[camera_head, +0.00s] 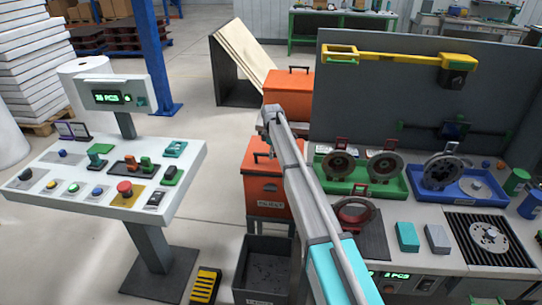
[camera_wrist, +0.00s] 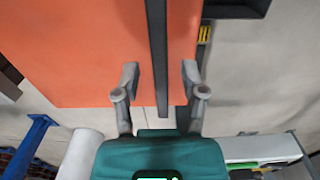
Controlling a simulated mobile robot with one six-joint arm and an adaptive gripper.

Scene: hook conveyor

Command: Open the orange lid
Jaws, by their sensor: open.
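Two orange lidded boxes show in the head view: an upper one with a dark handle on top (camera_head: 287,93) and a lower one with a label on its front (camera_head: 268,190). My arm crosses in front of them, and its end is near the gap between them. In the wrist view an orange panel (camera_wrist: 85,50) fills the upper left, with a long dark handle bar (camera_wrist: 158,45) across it. My gripper (camera_wrist: 160,78) is open, one finger on each side of the bar, with gaps on both sides. I cannot tell how far the bar is in depth.
A control console (camera_head: 110,180) stands at left. A dark open bin (camera_head: 262,268) and a yellow slatted item (camera_head: 205,285) are on the floor. A workbench with a green tray (camera_head: 365,185) and a blue tray (camera_head: 448,187) stands at right. Floor between console and boxes is free.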

